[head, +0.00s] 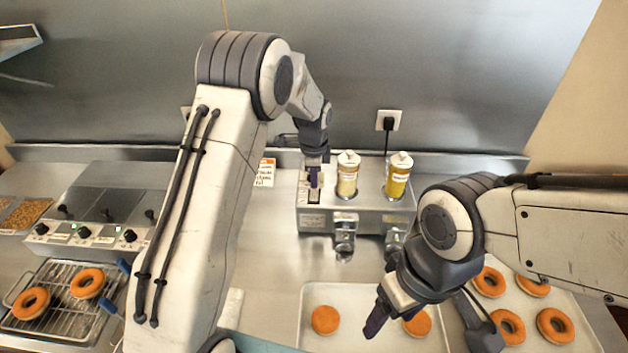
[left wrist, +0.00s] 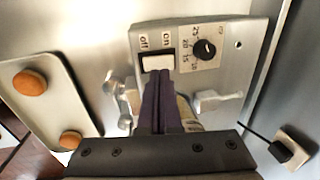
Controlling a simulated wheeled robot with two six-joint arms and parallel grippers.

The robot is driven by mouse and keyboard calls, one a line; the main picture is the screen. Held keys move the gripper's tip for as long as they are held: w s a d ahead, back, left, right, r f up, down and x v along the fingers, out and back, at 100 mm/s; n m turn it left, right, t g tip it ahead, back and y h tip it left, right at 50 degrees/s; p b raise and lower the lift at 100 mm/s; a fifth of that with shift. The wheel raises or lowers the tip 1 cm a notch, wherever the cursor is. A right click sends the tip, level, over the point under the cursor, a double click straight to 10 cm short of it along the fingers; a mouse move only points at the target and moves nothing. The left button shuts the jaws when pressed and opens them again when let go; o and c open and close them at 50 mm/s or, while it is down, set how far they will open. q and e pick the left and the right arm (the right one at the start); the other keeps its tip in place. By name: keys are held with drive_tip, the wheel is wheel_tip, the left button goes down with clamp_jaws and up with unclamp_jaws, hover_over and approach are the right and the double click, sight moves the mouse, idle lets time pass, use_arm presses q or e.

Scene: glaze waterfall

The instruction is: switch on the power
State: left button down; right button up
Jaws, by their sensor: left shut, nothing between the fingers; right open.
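The power switch (left wrist: 157,62) is a pale rocker in a dark frame, with "off" and "on" labels beside it in the left wrist view. It sits on the top panel of a steel glaze machine (head: 372,222), left of two bottles. My left gripper (head: 314,186) is shut and empty, pointing down at the switch. In the left wrist view its fingertips (left wrist: 158,76) overlap the near edge of the rocker; I cannot tell if they touch. They hide part of it, and which side is pressed is unclear. My right gripper (head: 378,312) is open and empty above the front tray.
Two yellow-labelled bottles (head: 347,178) (head: 398,178) stand in the machine. A dial (left wrist: 205,49) lies beside the switch. A tray (head: 312,290) with doughnuts is in front; more lie at right. A wall socket (head: 389,119) holds a plug. A fryer (head: 105,205) stands left.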

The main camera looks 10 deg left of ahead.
use_arm(q)
drive_tip(key=r, duration=0.1)
drive_tip(key=r+b, duration=0.2)
drive_tip(key=shift+s+r, duration=0.2)
drive_tip(key=shift+s, duration=0.1)
wheel_tip(320, 180, up, 6)
drive_tip(key=b, duration=0.2)
hover_over(313, 198)
drive_tip(key=shift+s+d+r, duration=0.25)
drive_tip(key=shift+s+r, duration=0.3)
drive_tip(key=shift+r, duration=0.05)
drive_tip(key=w+b, duration=0.1)
drive_tip(key=b, duration=0.9)
drive_tip(key=shift+w+a+r, duration=0.1)
drive_tip(key=shift+w+r, duration=0.05)
drive_tip(key=shift+r, duration=0.05)
